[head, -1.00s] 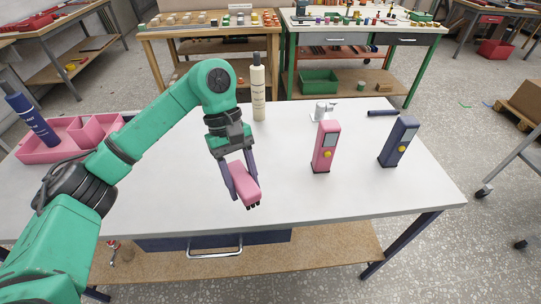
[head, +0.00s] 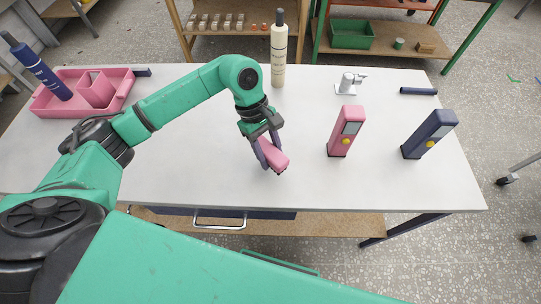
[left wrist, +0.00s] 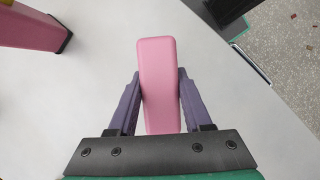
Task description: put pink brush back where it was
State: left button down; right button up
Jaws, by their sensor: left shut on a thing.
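My left gripper (head: 265,148) is shut on the pink brush (head: 272,156), a small rounded pink block with dark bristles at its lower end. It holds the brush above the middle of the white table, left of the pink upright device. In the left wrist view the brush (left wrist: 159,85) sits between the two purple fingers (left wrist: 158,100), its far end sticking out beyond them. The pink tray (head: 118,102) with raised compartment walls stands at the table's left, holding a dark blue bottle (head: 42,72) that leans. My right gripper is not in view.
On the white table (head: 200,170) stand a cream bottle (head: 279,55), a pink device with a yellow button (head: 346,130), a navy device (head: 429,135), and a white and silver dispenser (head: 348,84). A dark bar (head: 418,91) lies at the back right. The front middle is clear.

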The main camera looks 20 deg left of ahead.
aim_at(270, 162)
pick_arm(q)
notch_tip(270, 162, down, 3)
jog(key=shift+s+r, duration=0.1)
jog(key=shift+s, duration=0.05)
jog(key=shift+f, duration=0.35)
jog(key=shift+c, duration=1.7)
grip_release()
jog(key=shift+r, duration=0.1)
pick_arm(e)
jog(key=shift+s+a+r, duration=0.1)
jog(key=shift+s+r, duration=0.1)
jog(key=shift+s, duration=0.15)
pick_arm(q)
jog(key=shift+r, duration=0.25)
jog(key=b+v, duration=0.3)
jog(key=v, duration=0.8)
jog(key=shift+r+b, duration=0.1)
jog(key=shift+b, duration=0.2)
jog(key=shift+a+r, duration=0.15)
jog(key=shift+r, duration=0.15)
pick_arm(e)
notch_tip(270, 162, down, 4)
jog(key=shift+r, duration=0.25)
